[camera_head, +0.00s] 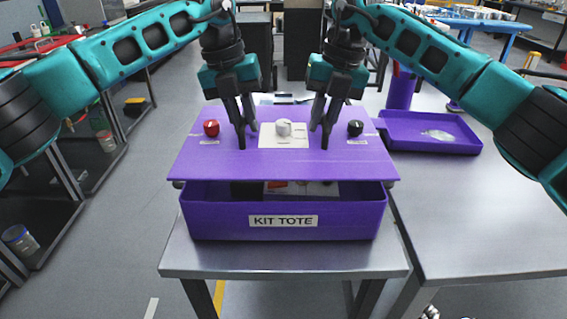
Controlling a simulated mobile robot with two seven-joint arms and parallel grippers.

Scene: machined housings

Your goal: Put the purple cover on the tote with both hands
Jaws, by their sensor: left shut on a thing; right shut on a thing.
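The purple cover (200,160) is a flat plate with a red knob (211,128), a white knob (284,127) on a pale label, and a black knob (355,128). It hangs nearly level above the open purple tote (218,220), which is labelled KIT TOTE. A gap shows along the front, with dark and pale contents visible inside. My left gripper (247,139) is shut on the cover between the red and white knobs. My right gripper (319,139) is shut on it between the white and black knobs. The exact grip points are hard to make out.
The tote stands on a small metal table (290,260). A purple tray (430,145) lies on the grey bench at the right, with a purple cylinder (401,90) behind it. Dark racks stand at the left, across open floor.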

